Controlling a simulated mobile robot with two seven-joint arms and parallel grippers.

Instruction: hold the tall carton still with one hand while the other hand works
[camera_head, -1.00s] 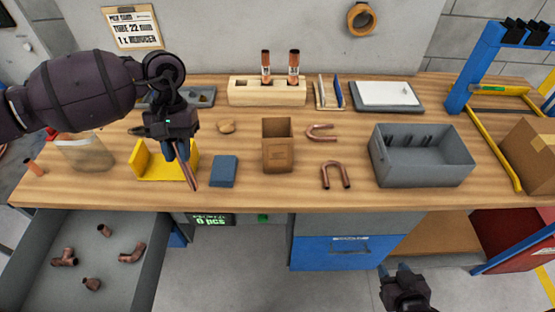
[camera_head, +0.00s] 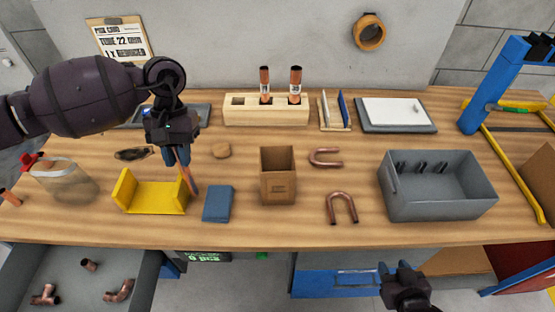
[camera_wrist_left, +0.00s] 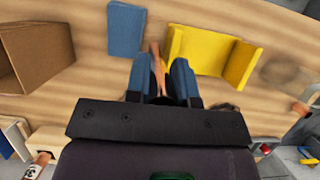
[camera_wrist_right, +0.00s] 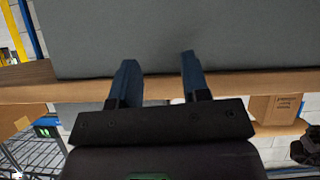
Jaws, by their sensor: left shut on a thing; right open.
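The tall brown carton (camera_head: 278,178) stands upright and open-topped in the middle of the workbench. Part of it shows in the left wrist view (camera_wrist_left: 32,48). My left gripper (camera_head: 176,156) is left of the carton and apart from it, shut on a thin copper tube (camera_head: 188,180). The tube slants down beside the right end of the yellow holder (camera_head: 150,198); I cannot tell whether they touch. The tube also shows in the left wrist view (camera_wrist_left: 155,62). My right gripper (camera_head: 393,268) is open and empty, in front of the bench edge, away from the carton.
A blue block (camera_head: 218,204) lies between yellow holder and carton. Two copper U-bends (camera_head: 342,208) lie right of the carton, then a grey bin (camera_head: 440,205). A wooden rack (camera_head: 240,114) with two copper tubes stands behind. An open drawer (camera_head: 65,280) holds copper fittings.

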